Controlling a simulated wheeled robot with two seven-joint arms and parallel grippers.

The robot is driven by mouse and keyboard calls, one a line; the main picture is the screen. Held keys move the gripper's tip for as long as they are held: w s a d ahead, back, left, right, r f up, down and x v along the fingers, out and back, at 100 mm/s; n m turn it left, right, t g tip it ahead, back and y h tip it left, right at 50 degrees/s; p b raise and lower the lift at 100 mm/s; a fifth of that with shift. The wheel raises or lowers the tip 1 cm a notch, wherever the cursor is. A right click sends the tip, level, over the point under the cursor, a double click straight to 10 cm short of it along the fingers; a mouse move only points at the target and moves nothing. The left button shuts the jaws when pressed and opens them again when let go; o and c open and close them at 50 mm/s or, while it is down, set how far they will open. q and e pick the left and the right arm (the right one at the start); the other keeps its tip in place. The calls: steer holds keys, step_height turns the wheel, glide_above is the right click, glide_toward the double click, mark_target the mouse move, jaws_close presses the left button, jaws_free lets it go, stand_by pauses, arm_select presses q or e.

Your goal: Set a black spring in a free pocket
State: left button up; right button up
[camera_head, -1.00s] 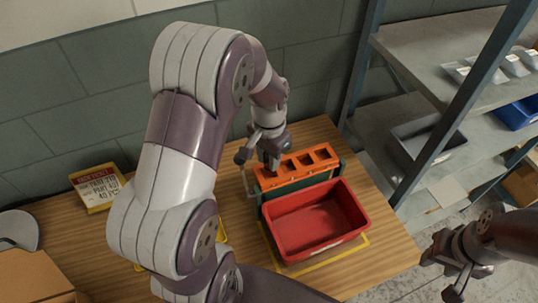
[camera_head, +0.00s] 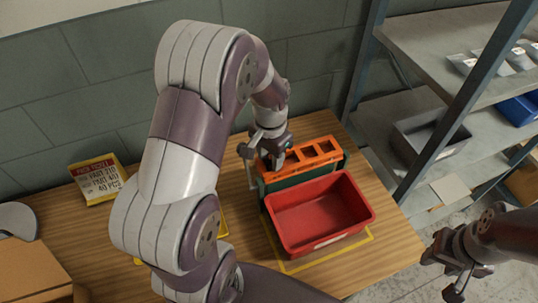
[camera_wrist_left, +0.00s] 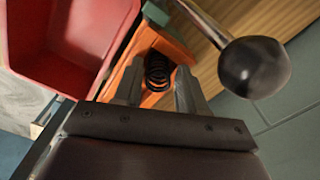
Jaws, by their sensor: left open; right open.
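A black coiled spring (camera_wrist_left: 157,70) shows in the left wrist view between the two fingers of my left gripper (camera_wrist_left: 158,88). It is at an opening of the orange rack (camera_wrist_left: 177,50); its lower part is hidden, and I cannot tell how deep it sits. The fingers are open, one on each side of the spring. In the head view my left gripper (camera_head: 273,162) is over the left part of the orange rack (camera_head: 318,154) and hides that end. Pockets to its right look empty. My right gripper (camera_head: 456,272) is open and empty at the lower right, away from the table.
A red bin (camera_head: 322,212) stands directly in front of the rack. A lever with a dark ball knob (camera_wrist_left: 254,68) is close beside my left gripper. A yellow sign (camera_head: 98,181) stands at the left back. Grey shelves (camera_head: 415,110) rise at the right.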

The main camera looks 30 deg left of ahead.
arm_select(q)
steer(key=shift+s+d+f, duration=0.25)
steer(key=shift+s+f, duration=0.2)
steer(key=shift+f, duration=0.1)
steer(key=r, duration=0.5)
steer(key=w+r+b, duration=0.1)
steer(key=r, duration=0.2)
steer(key=shift+d+r, duration=0.1)
steer(key=shift+r, duration=0.1)
step_height(320, 180, up, 9)
steer(key=p, duration=0.7)
steer(key=s+d, duration=1.1)
steer(key=shift+d+f, duration=0.3)
steer(key=shift+d, duration=0.05)
